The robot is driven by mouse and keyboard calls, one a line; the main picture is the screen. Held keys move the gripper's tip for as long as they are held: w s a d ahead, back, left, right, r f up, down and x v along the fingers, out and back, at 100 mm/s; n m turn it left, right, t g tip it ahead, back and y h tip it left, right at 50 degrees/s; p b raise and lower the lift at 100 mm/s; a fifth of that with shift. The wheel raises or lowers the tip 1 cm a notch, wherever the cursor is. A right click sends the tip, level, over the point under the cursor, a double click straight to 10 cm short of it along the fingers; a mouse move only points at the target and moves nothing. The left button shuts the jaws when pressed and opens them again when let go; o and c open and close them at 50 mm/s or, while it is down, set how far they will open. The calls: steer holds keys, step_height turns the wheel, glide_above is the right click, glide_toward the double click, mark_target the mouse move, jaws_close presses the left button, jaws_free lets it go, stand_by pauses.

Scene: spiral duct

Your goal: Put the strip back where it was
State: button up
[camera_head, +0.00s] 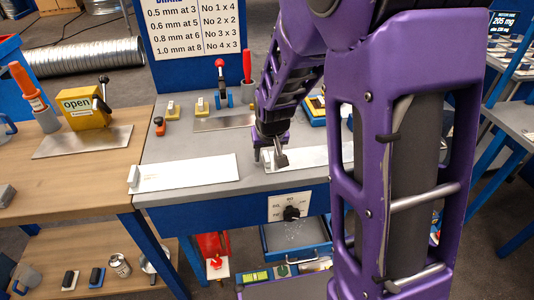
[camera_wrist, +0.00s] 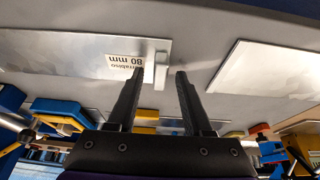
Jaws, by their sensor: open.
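Two pale flat strips lie on the grey bench. One strip (camera_head: 195,173) is at the front left, with a small white upright block at its left end; it shows at right in the wrist view (camera_wrist: 265,70). The other strip (camera_head: 312,158) is under my gripper and partly hidden by my arm. In the wrist view this strip (camera_wrist: 60,50) bears an "80 mm" label and a pale upright grip (camera_wrist: 161,66) at its end. My gripper (camera_head: 272,162) is open, its fingers (camera_wrist: 156,75) on either side of that grip; contact cannot be told.
The grey bench (camera_head: 200,145) holds a metal sheet (camera_head: 224,123), yellow blocks and red- and black-handled tools behind the strips. A wooden bench (camera_head: 80,150) with a yellow "open" box (camera_head: 82,108) adjoins at left. A dial plate (camera_head: 291,207) is on the bench's front. Bare bench separates the strips.

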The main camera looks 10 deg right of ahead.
steer(key=shift+r, duration=0.3)
steer(key=p+v, duration=0.2)
steer(key=v, duration=0.9)
steer(key=shift+s+r, duration=0.25)
